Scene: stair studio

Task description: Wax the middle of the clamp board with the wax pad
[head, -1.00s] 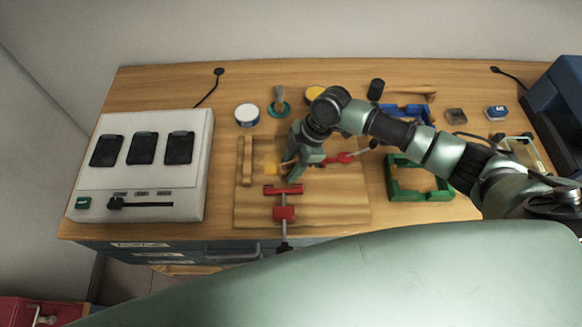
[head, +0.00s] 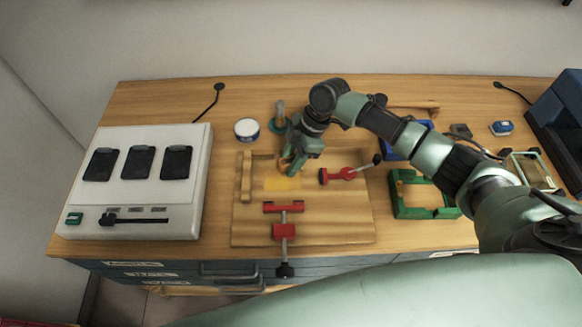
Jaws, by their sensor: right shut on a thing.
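The wooden clamp board (head: 338,222) lies on the workbench in the head view, with a raised wooden strip on its left side. A yellow patch (head: 283,184) shows on the middle of the board. My right gripper (head: 290,166) is over the upper middle of the board, just behind the yellow patch. It is shut on a small orange-tan thing, seemingly the wax pad (head: 284,165), mostly hidden by the fingers. I cannot tell whether the pad touches the board. My left gripper is not in view.
A red clamp (head: 284,231) stands at the board's front edge and another red clamp (head: 346,174) at its right. A green frame (head: 420,211) lies to the right. A white device (head: 140,180) fills the left. A white tin (head: 247,129) stands behind the board.

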